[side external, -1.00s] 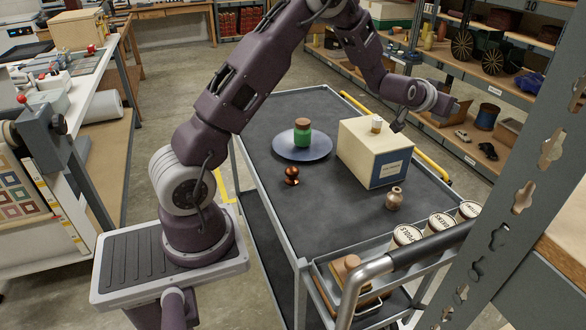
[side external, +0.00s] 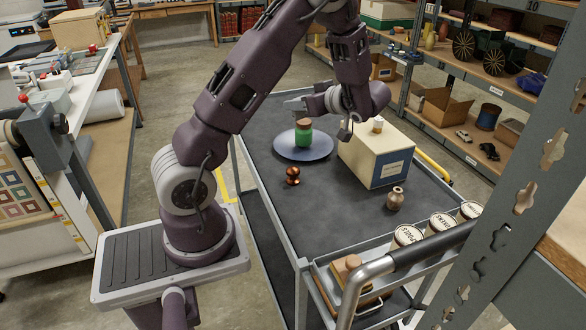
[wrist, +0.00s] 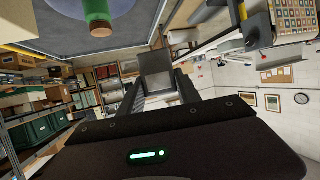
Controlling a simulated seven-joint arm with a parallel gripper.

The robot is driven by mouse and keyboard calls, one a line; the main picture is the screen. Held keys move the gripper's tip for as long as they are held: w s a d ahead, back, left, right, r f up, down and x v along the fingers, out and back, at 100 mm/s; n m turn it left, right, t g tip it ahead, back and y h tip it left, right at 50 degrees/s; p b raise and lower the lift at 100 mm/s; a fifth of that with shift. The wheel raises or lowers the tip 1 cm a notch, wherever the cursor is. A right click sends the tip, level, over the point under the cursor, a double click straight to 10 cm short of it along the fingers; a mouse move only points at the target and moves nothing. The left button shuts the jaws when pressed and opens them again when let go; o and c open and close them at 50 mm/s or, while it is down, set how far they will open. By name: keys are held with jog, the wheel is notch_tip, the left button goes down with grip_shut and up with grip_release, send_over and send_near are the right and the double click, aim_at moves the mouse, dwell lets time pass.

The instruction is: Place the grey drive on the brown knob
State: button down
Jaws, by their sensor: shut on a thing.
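My gripper (side external: 300,104) is raised above the far left part of the cart top, behind the green jar. In the wrist view, it is shut on the grey drive (wrist: 155,62), a flat grey block at the fingertips. In the side view, the drive (side external: 293,106) shows only as a small grey shape at the gripper's end. The brown knob (side external: 293,176), shiny and copper-coloured, stands on the dark cart top, nearer the side camera than the blue plate. The gripper and drive are well apart from it.
A green jar with a brown lid (side external: 303,133) stands on the blue plate (side external: 284,151). A cream box (side external: 366,165) with a small jar (side external: 378,124) on top stands to the right. A small vase (side external: 396,198) stands nearer the front. The cart top between knob and vase is clear.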

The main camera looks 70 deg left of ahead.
jog(key=s+n+g, duration=0.1)
jog(key=s, duration=0.2)
send_over(293, 168)
jog(key=shift+h, duration=0.3)
notch_tip(293, 168, down, 15)
jog(key=shift+f, duration=0.15)
jog(key=c, duration=0.9)
grip_release()
jog(key=shift+o, duration=0.2)
